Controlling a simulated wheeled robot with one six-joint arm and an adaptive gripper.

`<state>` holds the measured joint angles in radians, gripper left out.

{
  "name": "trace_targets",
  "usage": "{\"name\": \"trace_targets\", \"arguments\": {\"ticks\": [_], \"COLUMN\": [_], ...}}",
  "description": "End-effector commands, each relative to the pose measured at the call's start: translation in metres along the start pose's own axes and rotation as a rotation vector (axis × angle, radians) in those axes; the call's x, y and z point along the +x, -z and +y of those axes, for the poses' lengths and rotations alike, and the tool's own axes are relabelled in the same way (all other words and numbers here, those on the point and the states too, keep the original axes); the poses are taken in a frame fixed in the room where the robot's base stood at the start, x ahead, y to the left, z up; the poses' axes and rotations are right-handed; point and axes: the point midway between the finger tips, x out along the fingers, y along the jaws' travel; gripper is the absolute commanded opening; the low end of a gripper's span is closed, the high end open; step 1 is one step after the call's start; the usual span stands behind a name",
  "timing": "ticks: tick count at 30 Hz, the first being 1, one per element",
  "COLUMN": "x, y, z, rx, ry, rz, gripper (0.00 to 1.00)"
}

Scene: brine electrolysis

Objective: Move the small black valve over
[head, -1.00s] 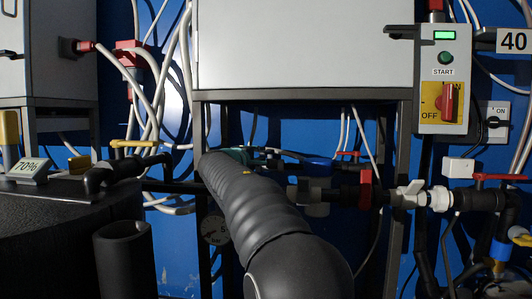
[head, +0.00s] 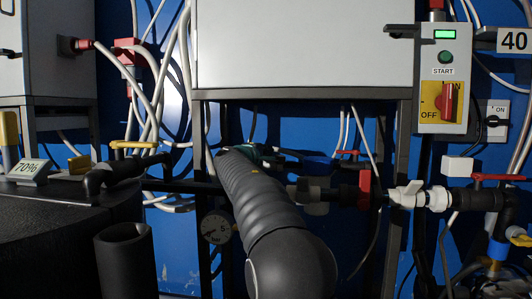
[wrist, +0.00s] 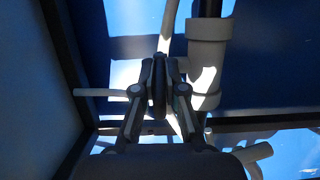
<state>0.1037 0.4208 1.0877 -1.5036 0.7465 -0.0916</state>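In the wrist view my gripper (wrist: 159,66) has its two fingers drawn close together, one on each side of a dark, flat, upright piece. This piece looks like the handle of the small black valve (wrist: 159,88), and it fills the narrow gap between the fingers. A grey pipe with a thick collar (wrist: 206,65) runs just to the right of it. In the head view my own arm covers the gripper and whatever it holds, under the large white cabinet.
A red-handled valve (head: 365,188) and a white valve (head: 407,195) sit on the pipe run to the right. A pressure gauge (head: 215,228) is left of my arm. The white cabinet (head: 300,45) hangs above, and a black tank (head: 60,225) stands at left.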

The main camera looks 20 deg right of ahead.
Motion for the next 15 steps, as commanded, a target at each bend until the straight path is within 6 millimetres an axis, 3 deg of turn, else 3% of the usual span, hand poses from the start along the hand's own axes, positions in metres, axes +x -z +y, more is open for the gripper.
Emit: {"name": "trace_targets", "arguments": {"ticks": [5, 15], "x": [0.0004, 0.0018], "y": [-0.0014, -0.0076], "z": [-0.0016, -0.0022], "rx": [0.0, -0.001], "ry": [0.001, 0.002], "rz": [0.016, 0.206], "gripper": [0.0, 0.0]}}
